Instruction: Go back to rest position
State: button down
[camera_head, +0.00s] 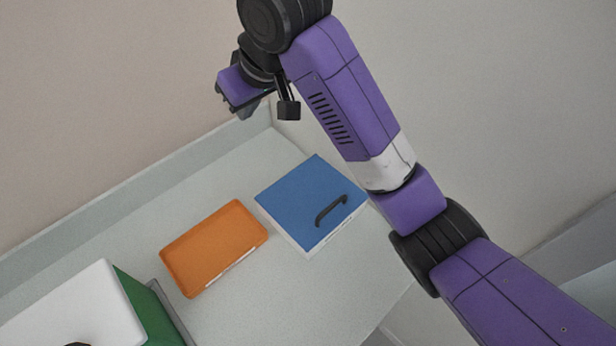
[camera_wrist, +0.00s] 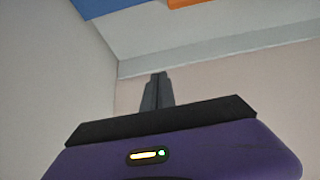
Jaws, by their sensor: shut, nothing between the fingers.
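My gripper (camera_wrist: 160,76) is shut and empty, with its two dark fingers together in the wrist view. In the head view my gripper (camera_head: 245,112) is raised near the back corner, above and left of the blue-lidded box, and touches nothing that I can see. My purple arm reaches up from the lower right to the top of the picture.
A blue-lidded box (camera_head: 300,195) with a dark handle (camera_head: 331,211) sits on the pale table (camera_head: 270,300). An orange tray (camera_head: 214,246) lies left of it. A white-topped green box (camera_head: 75,310) stands at lower left. Walls close in the back corner.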

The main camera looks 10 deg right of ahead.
jog(key=w+a+r+t+y, duration=0.3)
jog(key=w+a+r+t, duration=0.1)
jog(key=r, duration=0.3)
jog(key=s+d+f+m+t+h+b, duration=0.35)
jog(key=s+d+f+m+t, duration=0.5)
jog(key=s+d+f, duration=0.8)
jog(key=s+d+f+g+h+b, duration=0.1)
jog(key=s+d+f, duration=0.2)
jog(key=s, duration=0.7)
jog(key=s+d+f+n+g+h+b, duration=0.1)
jog(key=s+d+f, duration=0.3)
jog(key=s, duration=0.7)
jog(key=s+d+f+g+h+b, duration=0.1)
jog(key=s+d+f, duration=0.3)
jog(key=s, duration=0.6)
jog(key=shift+s+f+n+b, duration=0.25)
jog(key=shift+n+b, duration=0.1)
jog(key=shift+b, duration=0.15)
